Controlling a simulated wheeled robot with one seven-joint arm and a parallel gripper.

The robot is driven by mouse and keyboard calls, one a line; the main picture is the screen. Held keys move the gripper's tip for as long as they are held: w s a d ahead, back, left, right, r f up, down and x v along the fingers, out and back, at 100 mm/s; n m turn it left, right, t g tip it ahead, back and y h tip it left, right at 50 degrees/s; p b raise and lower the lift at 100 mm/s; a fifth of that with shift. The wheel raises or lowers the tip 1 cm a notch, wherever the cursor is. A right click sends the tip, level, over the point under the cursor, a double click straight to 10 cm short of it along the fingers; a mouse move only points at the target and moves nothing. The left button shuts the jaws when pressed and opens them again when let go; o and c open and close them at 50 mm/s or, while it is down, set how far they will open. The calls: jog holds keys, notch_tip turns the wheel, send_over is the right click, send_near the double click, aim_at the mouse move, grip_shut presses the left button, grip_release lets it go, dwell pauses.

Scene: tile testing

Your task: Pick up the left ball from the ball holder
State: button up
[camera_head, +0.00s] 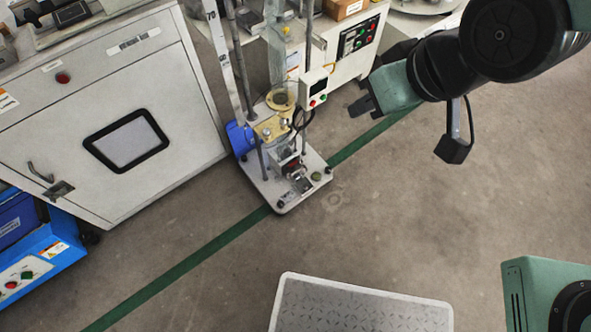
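My gripper (361,97) hangs at the upper right, with a green body and dark fingers pointing left. It is above the floor, just right of a test rig. Its fingers are small and seen at an angle, so I cannot tell whether they are open or shut. I see no object in them. I cannot clearly make out a ball holder or a left ball in this view. The test rig (262,185) has a white base, upright posts and brass-coloured parts, but no ball stands out on it.
A large white cabinet (190,110) with a dark-framed window stands left. A blue unit (55,262) with buttons is at lower left. A white control box (352,62) with buttons stands behind the rig. The floor (420,210) is open at centre right, crossed by a green line (190,262).

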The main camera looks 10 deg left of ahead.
jog(key=w+a+f+t+y+b, duration=0.2)
jog(key=w+a+f+b, duration=0.15)
jog(key=f+b, duration=0.55)
jog(key=w+a+f+t+y+b, duration=0.1)
jog(key=w+a+f+b, duration=0.1)
jog(key=a+f+b, duration=0.5)
jog(key=n+t+y+b, duration=0.2)
jog(key=t+y+b, duration=0.15)
jog(key=b, duration=0.95)
send_near(269, 134)
jog(key=shift+g, duration=0.45)
jog(key=b+x, duration=0.1)
jog(key=x, duration=0.8)
jog(key=shift+w+d+r, duration=0.15)
jog(key=shift+r, duration=0.05)
jog(key=c, duration=0.5)
